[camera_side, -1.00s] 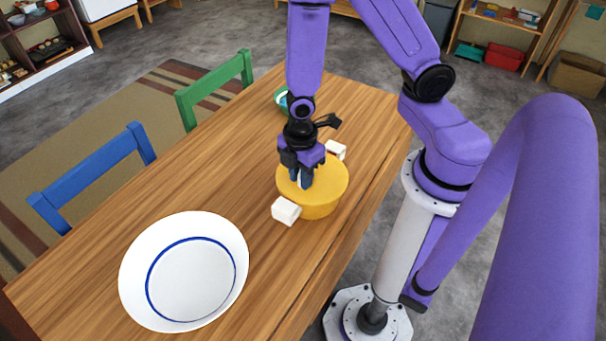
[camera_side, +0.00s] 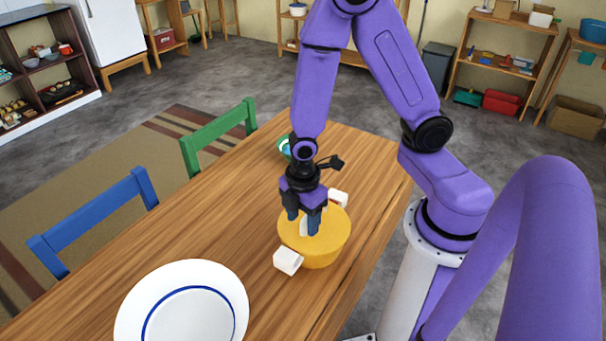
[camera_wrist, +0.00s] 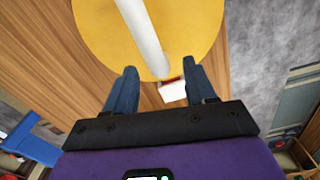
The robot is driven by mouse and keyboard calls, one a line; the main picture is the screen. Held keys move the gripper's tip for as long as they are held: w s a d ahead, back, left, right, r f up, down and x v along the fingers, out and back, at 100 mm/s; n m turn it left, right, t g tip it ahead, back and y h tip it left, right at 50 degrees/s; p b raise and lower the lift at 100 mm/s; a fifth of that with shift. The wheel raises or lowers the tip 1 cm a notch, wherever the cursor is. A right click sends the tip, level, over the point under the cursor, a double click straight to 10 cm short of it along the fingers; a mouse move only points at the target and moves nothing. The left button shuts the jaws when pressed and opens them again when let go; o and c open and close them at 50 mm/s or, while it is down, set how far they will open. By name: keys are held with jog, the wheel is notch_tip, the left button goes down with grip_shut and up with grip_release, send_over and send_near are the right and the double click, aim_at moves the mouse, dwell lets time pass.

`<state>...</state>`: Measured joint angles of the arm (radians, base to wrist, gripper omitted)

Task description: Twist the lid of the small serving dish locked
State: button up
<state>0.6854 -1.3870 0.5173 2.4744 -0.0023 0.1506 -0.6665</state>
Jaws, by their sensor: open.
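The small serving dish (camera_side: 328,258) is a round yellow dish on the wooden table, with a flat yellow lid. White blocks stick out at its side, one at the front left (camera_side: 288,261) and one at the back right (camera_side: 338,197). A white bar stands across the lid; it shows in the wrist view (camera_wrist: 145,38). My gripper (camera_side: 303,226) is over the lid, pointing down, its blue fingers apart on either side of the bar. In the wrist view my gripper (camera_wrist: 160,68) has the bar's near end between its fingertips. Whether the fingers touch the bar, I cannot tell.
A large white plate with a blue ring (camera_side: 188,312) lies on the table at the front left. A small green bowl (camera_side: 284,148) is behind my gripper, partly hidden. A blue chair (camera_side: 95,222) and a green chair (camera_side: 220,131) stand along the left edge.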

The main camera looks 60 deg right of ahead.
notch_tip(320, 180, up, 15)
jog(key=s+d+r+m, duration=0.1)
jog(key=s+r+m, duration=0.1)
jog(key=s, duration=1)
jog(key=shift+d+m, duration=0.15)
jog(key=shift+m, duration=0.45)
